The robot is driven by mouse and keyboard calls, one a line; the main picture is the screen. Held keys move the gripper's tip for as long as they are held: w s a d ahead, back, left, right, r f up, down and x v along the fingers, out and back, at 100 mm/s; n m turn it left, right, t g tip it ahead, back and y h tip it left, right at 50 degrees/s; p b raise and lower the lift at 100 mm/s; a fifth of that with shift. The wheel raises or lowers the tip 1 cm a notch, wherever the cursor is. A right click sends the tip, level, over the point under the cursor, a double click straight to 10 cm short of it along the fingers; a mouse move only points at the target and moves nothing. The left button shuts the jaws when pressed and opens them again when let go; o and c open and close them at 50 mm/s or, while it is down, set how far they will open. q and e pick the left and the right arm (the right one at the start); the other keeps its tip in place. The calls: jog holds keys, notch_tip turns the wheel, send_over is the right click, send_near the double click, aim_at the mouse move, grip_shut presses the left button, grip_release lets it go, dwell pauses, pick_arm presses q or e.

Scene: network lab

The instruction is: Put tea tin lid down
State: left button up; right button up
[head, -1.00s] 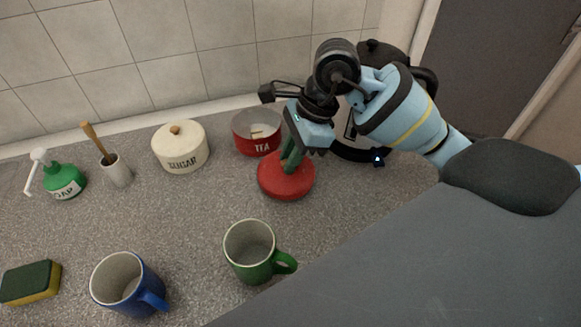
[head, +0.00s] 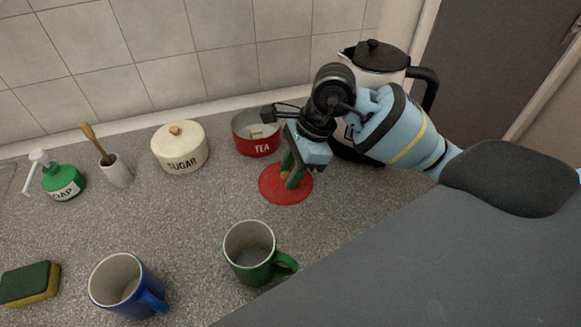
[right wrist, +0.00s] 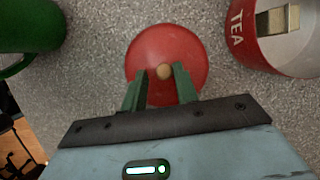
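The red tea tin lid (head: 273,188) lies flat on the grey counter in front of the red tea tin (head: 258,148). My right gripper (head: 290,180) is just above the lid, pointing down, with its green fingers apart. In the right wrist view the lid (right wrist: 166,44) shows its small wooden knob (right wrist: 163,71) between the fingertips, with a gap on each side. The tea tin stands uncovered with pale items inside, and it also shows in the right wrist view (right wrist: 243,42). My left gripper is not in view.
A sugar tin (head: 181,156) stands left of the tea tin. A kettle (head: 372,75) is behind my right arm. A green mug (head: 247,262) and a blue mug (head: 120,287) stand in front. A brush holder, soap bottle and sponge are at left. The counter's middle is clear.

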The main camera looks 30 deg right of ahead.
jog(key=shift+o, duration=0.8)
jog(key=shift+r, duration=0.1)
jog(key=shift+d+r, duration=0.1)
jog(key=shift+r, duration=0.15)
jog(key=v, duration=1.1)
jog(key=shift+d+r, duration=0.2)
jog(key=shift+r, duration=0.1)
